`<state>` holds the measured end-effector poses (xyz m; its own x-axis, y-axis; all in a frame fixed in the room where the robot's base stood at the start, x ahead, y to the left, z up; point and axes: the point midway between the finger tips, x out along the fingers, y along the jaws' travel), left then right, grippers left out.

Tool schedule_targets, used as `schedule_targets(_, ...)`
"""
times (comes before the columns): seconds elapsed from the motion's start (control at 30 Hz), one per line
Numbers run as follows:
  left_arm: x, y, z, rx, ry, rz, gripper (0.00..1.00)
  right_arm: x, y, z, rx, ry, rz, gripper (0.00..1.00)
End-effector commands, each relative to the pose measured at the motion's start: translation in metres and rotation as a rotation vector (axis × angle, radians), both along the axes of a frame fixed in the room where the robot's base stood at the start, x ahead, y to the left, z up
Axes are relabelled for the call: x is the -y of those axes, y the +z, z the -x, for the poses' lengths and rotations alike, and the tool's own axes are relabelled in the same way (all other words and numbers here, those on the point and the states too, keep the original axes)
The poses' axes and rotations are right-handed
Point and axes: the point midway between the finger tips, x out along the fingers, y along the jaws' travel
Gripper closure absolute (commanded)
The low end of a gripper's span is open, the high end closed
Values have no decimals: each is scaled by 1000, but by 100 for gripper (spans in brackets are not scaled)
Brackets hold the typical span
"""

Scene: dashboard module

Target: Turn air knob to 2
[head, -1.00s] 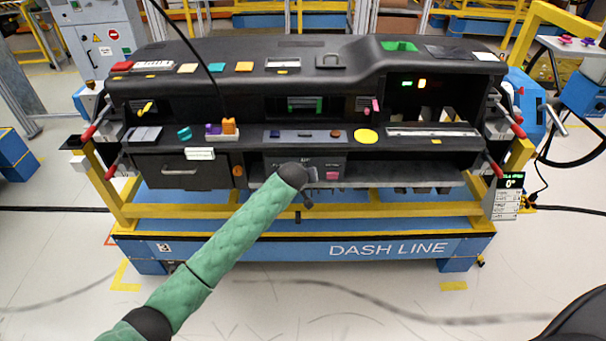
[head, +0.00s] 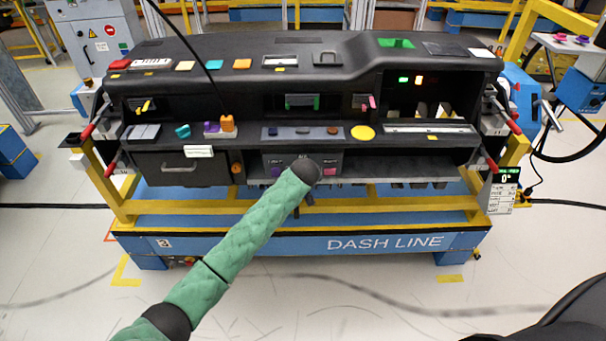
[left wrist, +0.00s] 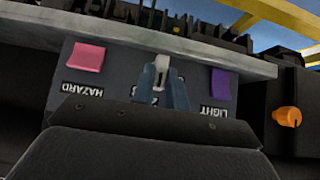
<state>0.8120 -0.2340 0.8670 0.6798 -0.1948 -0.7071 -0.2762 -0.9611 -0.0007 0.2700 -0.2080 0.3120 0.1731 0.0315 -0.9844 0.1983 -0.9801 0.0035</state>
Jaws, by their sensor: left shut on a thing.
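The control panel (head: 266,160) sits in the middle of the dashboard's lower front, with part of its AIR label showing in the head view. In the left wrist view the panel appears upside down, and the light grey air knob (left wrist: 162,68) stands between a pink HAZARD button (left wrist: 87,57) and a purple LIGHT button (left wrist: 220,83). My left gripper (left wrist: 163,82) is shut on the air knob, its blue fingers on either side. The dial numbers are mostly hidden behind the fingers, so I cannot tell the knob's setting. In the head view my wrist covers the knob. My right gripper is out of view.
An orange round knob (left wrist: 287,116) is on the neighbouring panel. A ledge (left wrist: 215,60) runs along the panel's edge. An open shelf (head: 400,170) lies right of the panel, and a glove box door (head: 180,170) lies left of it.

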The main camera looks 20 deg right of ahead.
Motion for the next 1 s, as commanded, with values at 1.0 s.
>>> schedule_targets(1.0,-13,44,46,0,-1,1,64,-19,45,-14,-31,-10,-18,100)
